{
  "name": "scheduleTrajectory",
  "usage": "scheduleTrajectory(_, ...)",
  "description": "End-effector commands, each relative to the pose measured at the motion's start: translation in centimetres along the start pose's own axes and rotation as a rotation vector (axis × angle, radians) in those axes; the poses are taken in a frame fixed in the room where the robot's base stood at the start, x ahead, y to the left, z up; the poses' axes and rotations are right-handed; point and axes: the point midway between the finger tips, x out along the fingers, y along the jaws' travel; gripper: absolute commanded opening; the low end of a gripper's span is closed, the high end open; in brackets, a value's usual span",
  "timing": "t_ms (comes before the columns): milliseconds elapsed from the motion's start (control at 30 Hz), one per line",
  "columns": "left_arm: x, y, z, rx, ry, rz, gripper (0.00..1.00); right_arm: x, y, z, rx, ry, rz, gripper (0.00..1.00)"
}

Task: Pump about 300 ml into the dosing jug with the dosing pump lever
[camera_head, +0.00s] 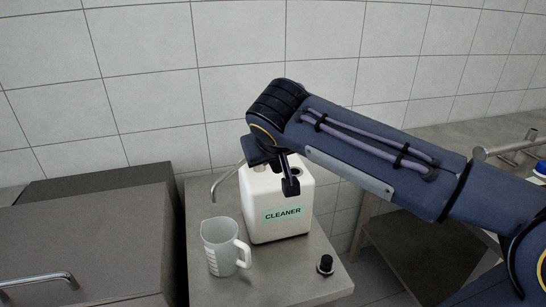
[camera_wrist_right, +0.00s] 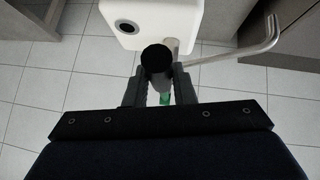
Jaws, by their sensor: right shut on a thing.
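The white cleaner canister (camera_head: 275,207) stands upright on a small steel table. It carries a green "CLEANER" label. A bent metal spout (camera_head: 222,184) reaches left from its top, and it also shows in the right wrist view (camera_wrist_right: 245,45). The clear dosing jug (camera_head: 222,248) stands upright in front of and below the spout; its fill level is not clear. My right gripper (camera_wrist_right: 160,86) is over the canister top, shut on the dark head of the dosing pump lever (camera_wrist_right: 157,61). The arm hides most of the lever in the head view. My left gripper is not in view.
A small black cap (camera_head: 325,265) lies on the steel table (camera_head: 285,283) near its front right. A grey cabinet (camera_head: 90,240) stands at the left. A steel bench (camera_head: 465,140) with a pipe fitting is at the right. A tiled wall closes the back.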

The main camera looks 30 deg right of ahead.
Motion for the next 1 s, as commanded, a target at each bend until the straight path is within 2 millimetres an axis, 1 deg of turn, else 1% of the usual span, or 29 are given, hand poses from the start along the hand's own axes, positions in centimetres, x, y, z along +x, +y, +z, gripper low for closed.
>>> scheduleTrajectory(33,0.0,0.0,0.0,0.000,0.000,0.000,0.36,0.2,-0.1,0.2,-0.002,-0.008,0.000,0.24)
scheduleTrajectory(200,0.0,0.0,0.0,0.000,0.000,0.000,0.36,0.2,-0.1,0.2,-0.001,-0.007,0.000,0.45)
scheduleTrajectory(433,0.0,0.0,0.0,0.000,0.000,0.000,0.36,0.1,-0.1,0.2,-0.001,-0.006,0.000,0.45)
scheduleTrajectory(533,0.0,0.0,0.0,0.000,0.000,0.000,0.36,-0.3,0.0,0.1,0.000,-0.005,0.000,0.45)
scheduleTrajectory(667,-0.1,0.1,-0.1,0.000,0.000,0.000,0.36,-2.1,-0.1,0.1,0.000,-0.003,-0.001,0.45)
scheduleTrajectory(800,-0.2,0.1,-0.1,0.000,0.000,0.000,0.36,-4.6,-0.1,0.0,0.000,-0.003,-0.003,0.45)
scheduleTrajectory(900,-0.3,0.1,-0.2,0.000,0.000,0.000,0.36,-6.1,-0.1,0.1,-0.001,-0.004,-0.002,0.45)
scheduleTrajectory(1000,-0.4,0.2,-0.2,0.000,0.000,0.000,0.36,-7.1,-0.1,0.1,0.000,-0.005,-0.001,0.45)
